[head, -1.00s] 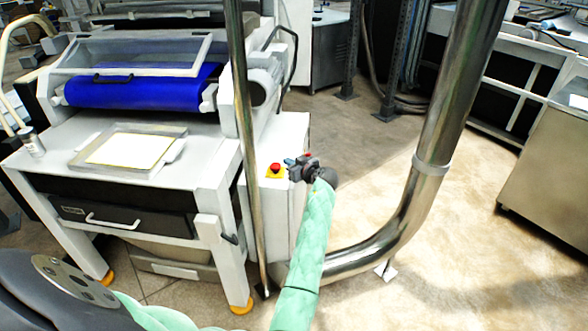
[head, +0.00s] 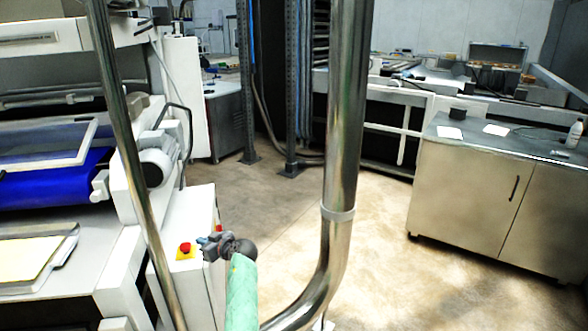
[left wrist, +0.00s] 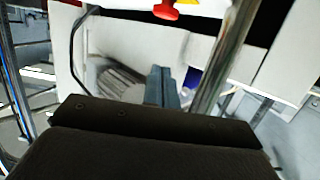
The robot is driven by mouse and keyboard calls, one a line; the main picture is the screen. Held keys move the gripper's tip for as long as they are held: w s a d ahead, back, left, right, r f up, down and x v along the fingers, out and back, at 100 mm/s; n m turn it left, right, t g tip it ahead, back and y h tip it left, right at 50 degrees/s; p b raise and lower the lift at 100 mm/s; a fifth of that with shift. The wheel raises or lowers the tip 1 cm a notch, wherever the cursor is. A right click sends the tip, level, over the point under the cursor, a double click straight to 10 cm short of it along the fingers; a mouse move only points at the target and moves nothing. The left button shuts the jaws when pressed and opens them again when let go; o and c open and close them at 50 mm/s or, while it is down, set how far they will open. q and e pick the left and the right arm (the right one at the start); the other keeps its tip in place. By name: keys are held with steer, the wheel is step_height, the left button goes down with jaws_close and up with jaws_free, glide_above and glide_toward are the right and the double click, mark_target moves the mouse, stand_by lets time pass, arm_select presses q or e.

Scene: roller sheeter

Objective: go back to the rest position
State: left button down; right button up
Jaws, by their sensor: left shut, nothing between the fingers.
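My left gripper (head: 207,241) is at the lower left of the head view, at the end of my green-sleeved arm. It is shut and empty. My right gripper is not in view.
The roller sheeter with its blue roller (head: 50,178) and a tray with a yellow sheet (head: 30,262) stand at the left. A thick steel pipe (head: 345,120) and a thin pole (head: 122,120) rise nearby. Bare floor (head: 385,235) lies ahead; a steel cabinet (head: 490,200) stands right.

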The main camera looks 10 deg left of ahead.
arm_select(q)
steer(key=s+d+f+m+h, duration=0.3)
steer(key=s+f, duration=0.3)
steer(key=s, duration=0.5)
steer(key=s+d+f+m+h, duration=0.35)
steer(key=s+f, duration=0.25)
steer(key=s, duration=0.4)
steer(key=s+d+m+g+h, duration=0.1)
steer(key=s+d+m+h, duration=0.2)
steer(key=s+d, duration=0.45)
steer(key=s+d+m+g+h, duration=0.1)
steer(key=s+d+m+h, duration=0.2)
steer(key=s, duration=0.7)
steer(key=s+d+m+h, duration=0.2)
steer(key=s+d+m, duration=0.1)
steer(key=s+d, duration=0.5)
steer(key=s+d+f+g, duration=0.1)
steer(key=s+f, duration=0.1)
steer(key=f, duration=1.2)
steer(key=s+d+f+g, duration=0.1)
steer(key=s+d+f, duration=0.1)
steer(key=f, duration=1.3)
steer(key=shift+d+f+g, duration=0.2)
steer(key=shift+f+g, duration=0.1)
steer(key=shift+a, duration=0.1)
